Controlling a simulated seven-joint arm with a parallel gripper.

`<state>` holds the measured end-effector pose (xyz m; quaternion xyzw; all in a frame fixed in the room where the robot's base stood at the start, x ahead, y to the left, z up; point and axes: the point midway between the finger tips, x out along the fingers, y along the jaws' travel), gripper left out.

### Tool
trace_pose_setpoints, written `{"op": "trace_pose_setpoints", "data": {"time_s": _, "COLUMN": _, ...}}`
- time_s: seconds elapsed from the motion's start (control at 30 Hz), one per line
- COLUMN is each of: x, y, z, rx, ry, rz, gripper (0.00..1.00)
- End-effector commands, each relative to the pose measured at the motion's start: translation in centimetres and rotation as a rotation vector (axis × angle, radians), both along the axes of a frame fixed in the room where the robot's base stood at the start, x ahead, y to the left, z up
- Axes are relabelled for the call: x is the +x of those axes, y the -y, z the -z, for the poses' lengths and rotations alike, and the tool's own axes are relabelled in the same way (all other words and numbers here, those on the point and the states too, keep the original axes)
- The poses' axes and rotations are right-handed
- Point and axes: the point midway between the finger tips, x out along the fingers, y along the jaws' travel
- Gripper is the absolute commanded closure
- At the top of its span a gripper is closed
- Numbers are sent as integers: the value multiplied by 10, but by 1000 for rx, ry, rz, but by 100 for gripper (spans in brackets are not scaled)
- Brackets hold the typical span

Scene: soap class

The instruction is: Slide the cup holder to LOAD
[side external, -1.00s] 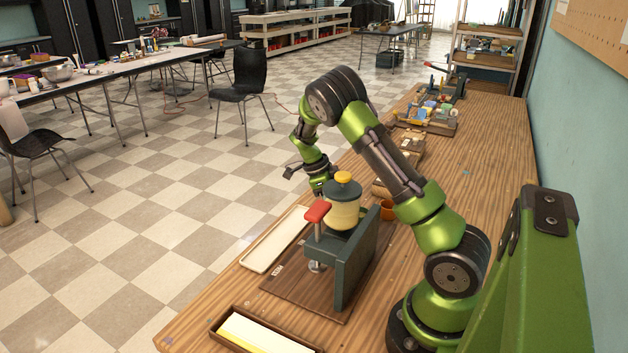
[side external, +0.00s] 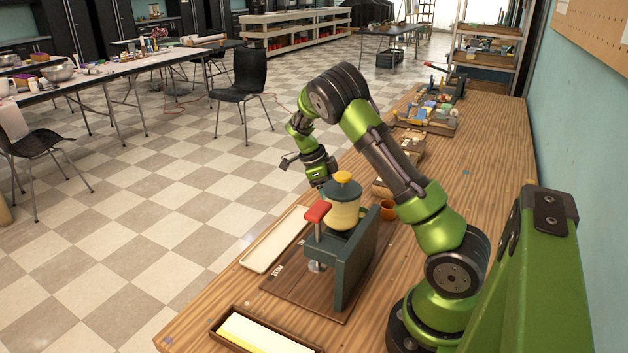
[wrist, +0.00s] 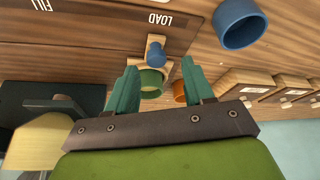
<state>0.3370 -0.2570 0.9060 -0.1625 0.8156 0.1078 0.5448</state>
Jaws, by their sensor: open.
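The cup holder (wrist: 164,71) is a light wooden slide with a blue knob (wrist: 156,52), and a green cup (wrist: 150,81) sits at it. In the wrist view it is beside the word LOAD (wrist: 160,20) on the dark brown board (wrist: 95,28). My gripper (wrist: 159,66) is open, its teal fingers apart to the left and right of the knob and green cup, with no visible contact. In the side view my gripper (side external: 322,180) is partly hidden behind the dispenser (side external: 343,215), so the holder does not show there.
The dispenser, with its grey upright plate (side external: 358,262) and red handle (side external: 318,211), stands on the board. A blue cup (wrist: 240,22), an orange cup (wrist: 180,92) and labelled boxes (wrist: 247,90) are near. A pale tray (side external: 272,243) lies left of the board.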

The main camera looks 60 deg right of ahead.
Motion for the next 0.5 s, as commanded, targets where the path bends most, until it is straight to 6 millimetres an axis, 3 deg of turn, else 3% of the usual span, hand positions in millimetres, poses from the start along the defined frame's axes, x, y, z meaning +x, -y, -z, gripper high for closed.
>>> {"op": "trace_pose_setpoints", "data": {"time_s": 0.3, "x": 29, "y": -11, "z": -74, "rx": -4, "ry": 6, "rz": -3, "gripper": 48}}
{"op": "trace_pose_setpoints", "data": {"time_s": 0.5, "x": 42, "y": -17, "z": -110, "rx": -5, "ry": 4, "rz": -1, "gripper": 48}}
